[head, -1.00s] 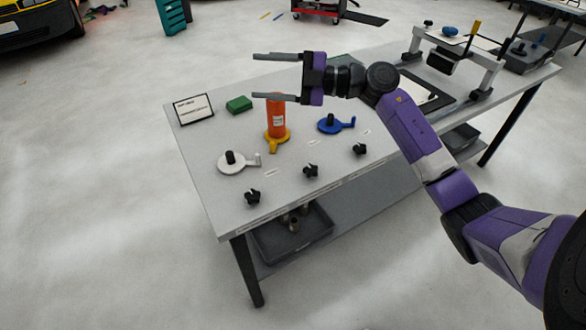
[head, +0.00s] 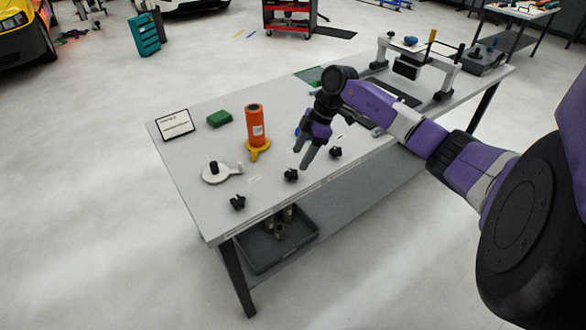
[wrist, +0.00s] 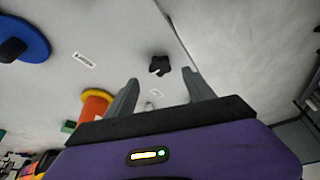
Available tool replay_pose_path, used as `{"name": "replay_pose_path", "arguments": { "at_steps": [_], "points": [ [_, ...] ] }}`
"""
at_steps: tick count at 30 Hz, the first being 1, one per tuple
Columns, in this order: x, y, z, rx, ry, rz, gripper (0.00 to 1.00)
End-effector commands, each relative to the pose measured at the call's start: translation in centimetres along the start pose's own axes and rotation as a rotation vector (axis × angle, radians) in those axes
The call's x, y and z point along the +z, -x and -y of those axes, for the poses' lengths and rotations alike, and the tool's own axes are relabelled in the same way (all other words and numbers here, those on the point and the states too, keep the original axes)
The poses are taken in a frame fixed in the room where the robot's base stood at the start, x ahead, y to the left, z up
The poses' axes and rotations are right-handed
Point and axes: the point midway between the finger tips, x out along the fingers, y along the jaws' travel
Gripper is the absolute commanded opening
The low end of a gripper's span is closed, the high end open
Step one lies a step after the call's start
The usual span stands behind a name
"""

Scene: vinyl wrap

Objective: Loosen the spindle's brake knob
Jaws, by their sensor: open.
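Three black brake knobs stand along the table's front edge in the head view: left (head: 238,202), middle (head: 291,175) and right (head: 336,152). Behind them are a white spindle (head: 218,174), a yellow spindle (head: 259,152) carrying an orange roll (head: 255,125), and a blue spindle mostly hidden by my gripper. My gripper (head: 304,160) is open and empty, pointing down-left above the table between the middle and right knobs. In the wrist view one knob (wrist: 160,66) shows beyond the fingertips, between their lines and apart from them.
A green block (head: 219,119) and a sign (head: 175,125) lie at the table's left end. A frame with a press-like device (head: 407,68) stands at the right end. A grey bin (head: 262,254) sits on the lower shelf. The table's front edge runs close beside the knobs.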

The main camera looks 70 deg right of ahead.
Motion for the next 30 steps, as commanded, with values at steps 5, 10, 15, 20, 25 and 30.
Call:
{"name": "replay_pose_path", "arguments": {
  "at_steps": [5, 10, 15, 20, 25, 30],
  "points": [
    [-0.1, -2.9, 0.1, -0.004, 0.001, -0.001, 0.62],
    [-0.1, -5.1, 0.1, -0.003, 0.002, -0.002, 0.62],
    [-0.1, -6.2, 0.1, -0.001, 0.003, -0.002, 0.62],
    [-0.1, -6.3, 0.1, 0.000, 0.003, -0.001, 0.62],
    [-0.1, -6.3, 0.1, 0.000, 0.003, -0.002, 0.50],
    [-0.1, -6.3, 0.1, 0.000, 0.004, -0.002, 0.17]
  ]
}}
